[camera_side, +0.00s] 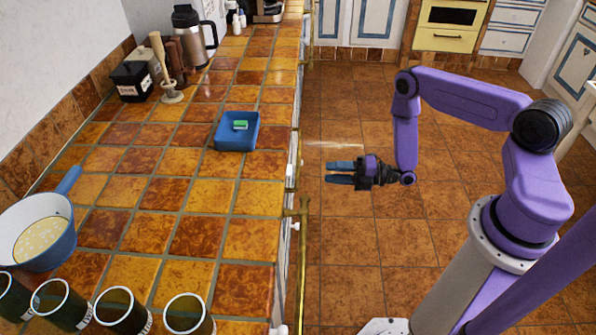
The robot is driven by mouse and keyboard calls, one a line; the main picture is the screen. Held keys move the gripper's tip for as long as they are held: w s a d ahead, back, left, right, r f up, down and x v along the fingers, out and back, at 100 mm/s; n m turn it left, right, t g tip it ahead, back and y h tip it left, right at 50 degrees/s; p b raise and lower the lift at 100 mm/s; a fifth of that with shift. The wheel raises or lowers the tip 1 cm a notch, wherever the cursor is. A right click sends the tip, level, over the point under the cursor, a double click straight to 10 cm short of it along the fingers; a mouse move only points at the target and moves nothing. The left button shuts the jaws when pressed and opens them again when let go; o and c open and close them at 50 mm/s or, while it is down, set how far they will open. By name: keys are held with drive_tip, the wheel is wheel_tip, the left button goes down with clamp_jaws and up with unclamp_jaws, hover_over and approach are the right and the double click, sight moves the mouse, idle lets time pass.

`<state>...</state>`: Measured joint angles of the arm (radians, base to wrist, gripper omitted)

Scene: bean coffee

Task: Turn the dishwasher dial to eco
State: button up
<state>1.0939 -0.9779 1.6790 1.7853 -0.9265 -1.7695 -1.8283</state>
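The dishwasher front (293,168) shows only edge-on, as a pale strip with small white parts along the counter's front edge. I cannot make out the dial or its setting from this angle. My gripper (330,173) is over the floor, a short way right of that front and apart from it. Its two blue-grey fingers point left toward the front, with a narrow gap between them and nothing visible in it.
Brass rails (303,250) run along the cabinet fronts. On the tiled counter (205,195) stand a blue tray (222,143) with a green block (240,125), a blue pan (48,245), several dark glasses (120,310) and a steel jug (188,35). The floor around my gripper is clear.

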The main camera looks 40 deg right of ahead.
drive_tip(key=x, duration=1)
drive_tip(key=shift+w+a, duration=0.15)
drive_tip(key=shift+a, duration=0.05)
clamp_jaws()
